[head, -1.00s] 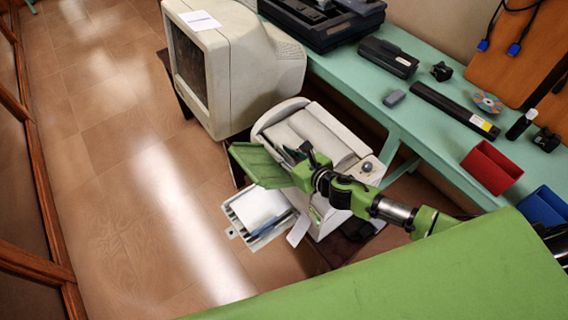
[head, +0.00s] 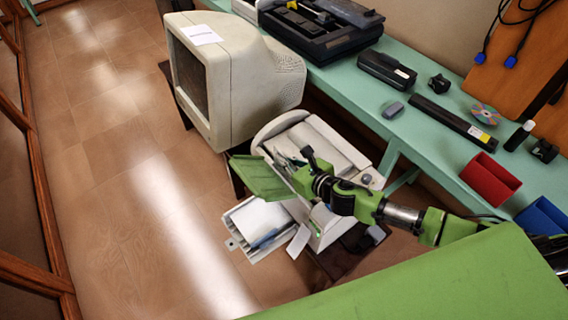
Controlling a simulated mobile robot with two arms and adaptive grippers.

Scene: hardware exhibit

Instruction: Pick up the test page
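The white printer (head: 310,145) stands below the green table. White paper (head: 262,220) lies in its pulled-out lower tray (head: 236,240). A small white sheet (head: 202,34) also lies on top of the old monitor; I cannot tell which sheet is the test page. My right gripper (head: 289,162) is over the printer's left part, beside a dark green slanted panel (head: 256,180). Its fingers are small and overlap the printer, so I cannot tell whether they are open or hold anything. They hide part of the printer. My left gripper is out of view.
The bulky monitor (head: 238,75) stands behind the printer. The green table (head: 345,82) carries a black device (head: 322,28), a long black bar (head: 450,120), a disc (head: 484,113), a red bin (head: 490,180) and a blue bin (head: 542,214). The tiled floor at left is clear.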

